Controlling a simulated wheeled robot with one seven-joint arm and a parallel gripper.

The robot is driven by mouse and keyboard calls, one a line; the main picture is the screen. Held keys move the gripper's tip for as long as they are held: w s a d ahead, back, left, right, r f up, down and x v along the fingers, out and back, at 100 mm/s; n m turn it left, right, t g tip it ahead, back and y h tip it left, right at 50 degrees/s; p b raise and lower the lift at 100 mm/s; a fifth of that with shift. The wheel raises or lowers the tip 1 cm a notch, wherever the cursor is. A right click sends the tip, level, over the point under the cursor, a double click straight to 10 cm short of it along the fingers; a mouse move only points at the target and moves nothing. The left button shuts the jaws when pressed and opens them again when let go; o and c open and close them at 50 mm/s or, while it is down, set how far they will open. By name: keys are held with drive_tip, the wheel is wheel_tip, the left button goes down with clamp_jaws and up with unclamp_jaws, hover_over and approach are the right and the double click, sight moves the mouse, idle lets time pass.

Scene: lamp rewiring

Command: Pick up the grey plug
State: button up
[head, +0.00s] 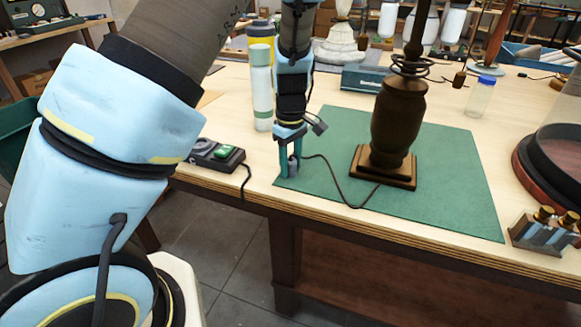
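The grey plug (292,167) is at the left edge of the green mat, low between the fingers of my gripper (290,164). My gripper points down, with one teal finger on each side of the plug. The fingers partly hide it, and I cannot tell whether they press on it or whether it touches the mat. A dark cord (335,183) runs from beside the gripper across the mat to the dark wooden lamp (397,125), which stands upright on a square base.
The green mat (455,190) lies on the wooden workbench. A switch box (215,154) is left of the gripper, and a pale green bottle (261,90) stands behind it. The mat's front right is clear.

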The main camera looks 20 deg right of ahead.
clamp_jaws()
